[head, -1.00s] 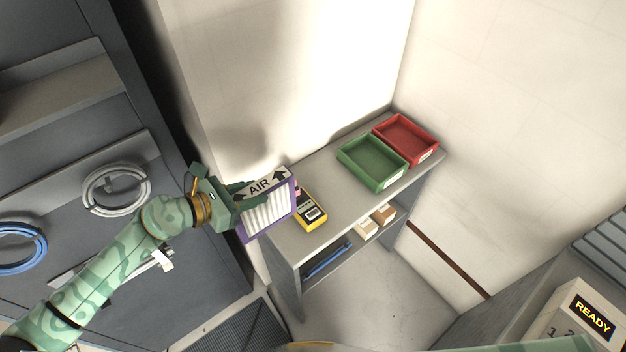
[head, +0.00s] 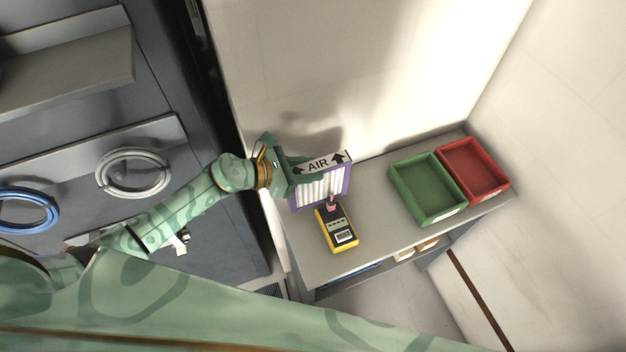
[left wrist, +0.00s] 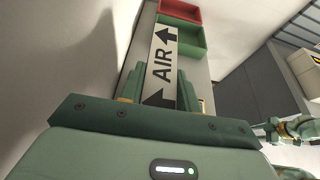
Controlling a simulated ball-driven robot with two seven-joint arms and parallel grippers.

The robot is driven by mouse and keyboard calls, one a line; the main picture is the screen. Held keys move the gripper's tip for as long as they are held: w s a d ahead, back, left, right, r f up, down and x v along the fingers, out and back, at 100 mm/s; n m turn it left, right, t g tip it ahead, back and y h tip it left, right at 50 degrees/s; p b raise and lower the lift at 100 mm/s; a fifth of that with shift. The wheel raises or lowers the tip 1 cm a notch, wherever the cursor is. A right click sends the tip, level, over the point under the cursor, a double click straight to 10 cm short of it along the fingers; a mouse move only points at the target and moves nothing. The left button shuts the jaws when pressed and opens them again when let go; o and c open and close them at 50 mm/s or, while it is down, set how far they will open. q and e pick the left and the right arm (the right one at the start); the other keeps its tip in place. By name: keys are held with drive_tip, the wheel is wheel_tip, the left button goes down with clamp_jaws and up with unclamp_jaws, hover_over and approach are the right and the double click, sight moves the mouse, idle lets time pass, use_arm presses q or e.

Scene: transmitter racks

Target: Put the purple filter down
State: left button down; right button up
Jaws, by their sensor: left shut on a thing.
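The purple filter (head: 345,183) has a purple frame, white pleats and a white edge marked AIR with black arrows. It stands upright at the left end of the grey shelf top (head: 376,222). I cannot tell whether its lower edge touches the shelf. My left gripper (head: 300,172) is shut on it from the left. In the left wrist view, the AIR edge of the filter (left wrist: 162,68) shows between the fingers of my left gripper (left wrist: 160,88). Green parts of my right arm show small at the right of that view; its jaws are not clear.
A yellow and black meter (head: 338,230) lies just in front of the filter, with a small pink thing (head: 331,203) at its far end. A green tray (head: 397,190) and a red tray (head: 505,184) stand at the right. The shelf top between meter and green tray is clear.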

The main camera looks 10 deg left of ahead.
sight(317, 183)
use_arm(q)
wheel_tip(317, 183, down, 3)
drive_tip(key=shift+f+b, duration=0.1)
drive_tip(key=shift+b, duration=0.25)
drive_tip(key=shift+f, duration=0.15)
drive_tip(key=c, duration=1)
unclamp_jaws()
